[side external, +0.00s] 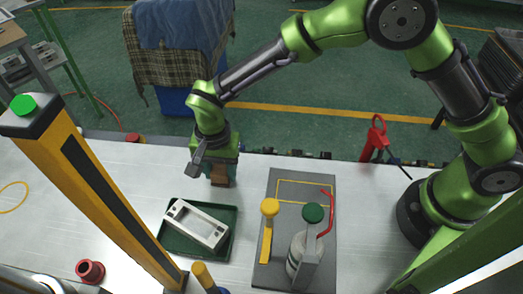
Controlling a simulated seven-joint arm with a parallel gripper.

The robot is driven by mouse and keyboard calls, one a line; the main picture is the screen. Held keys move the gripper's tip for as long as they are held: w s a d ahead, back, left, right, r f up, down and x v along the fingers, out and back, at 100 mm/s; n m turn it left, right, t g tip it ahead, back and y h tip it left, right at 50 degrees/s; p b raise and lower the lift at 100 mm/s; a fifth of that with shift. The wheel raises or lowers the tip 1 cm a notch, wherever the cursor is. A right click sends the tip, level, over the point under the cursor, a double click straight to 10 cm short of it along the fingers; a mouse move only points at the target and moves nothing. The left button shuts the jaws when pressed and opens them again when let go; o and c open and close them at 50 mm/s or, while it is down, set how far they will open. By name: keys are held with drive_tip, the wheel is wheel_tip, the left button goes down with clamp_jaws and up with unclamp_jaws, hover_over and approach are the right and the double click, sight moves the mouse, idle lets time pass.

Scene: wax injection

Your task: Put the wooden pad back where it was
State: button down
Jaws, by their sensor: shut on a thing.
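My gripper (220,180) is near the back edge of the white table, left of the grey mat and behind the green tray. It points down and is shut on a brown block, the wooden pad (222,174), of which only part shows. The fingers hide much of it. I cannot tell whether the pad touches the table.
A dark green tray (231,250) holds a white rectangular frame (196,224). A grey mat (284,180) bears a yellow-knobbed post (269,208) and a green-capped canister (297,255) with a red handle. A yellow-black post (95,190) stands left. A red tool (376,140) is back right.

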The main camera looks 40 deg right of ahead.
sight(220, 169)
drive_tip(key=shift+f, duration=0.1)
drive_tip(key=c, duration=0.5)
unclamp_jaws()
wheel_tip(220, 169, up, 12)
drive_tip(key=d+r+n+t+y, duration=0.1)
drive_tip(key=d+r, duration=0.7)
drive_tip(key=d, duration=0.1)
drive_tip(key=s+d+r+n+t, duration=0.1)
drive_tip(key=s+d+t, duration=0.1)
drive_tip(key=s+d, duration=0.3)
drive_tip(key=s+d+r+n+t, duration=0.1)
drive_tip(key=s+d+t, duration=0.1)
drive_tip(key=s+d, duration=0.2)
drive_tip(key=s+d+r+n+t+y, duration=0.1)
drive_tip(key=s+d+n+t, duration=0.1)
drive_tip(key=s+d, duration=0.3)
drive_tip(key=shift+s+d+r, duration=0.2)
drive_tip(key=shift+d, duration=0.7)
drive_tip(key=shift+s+d+r, duration=0.15)
drive_tip(key=shift+d, duration=0.7)
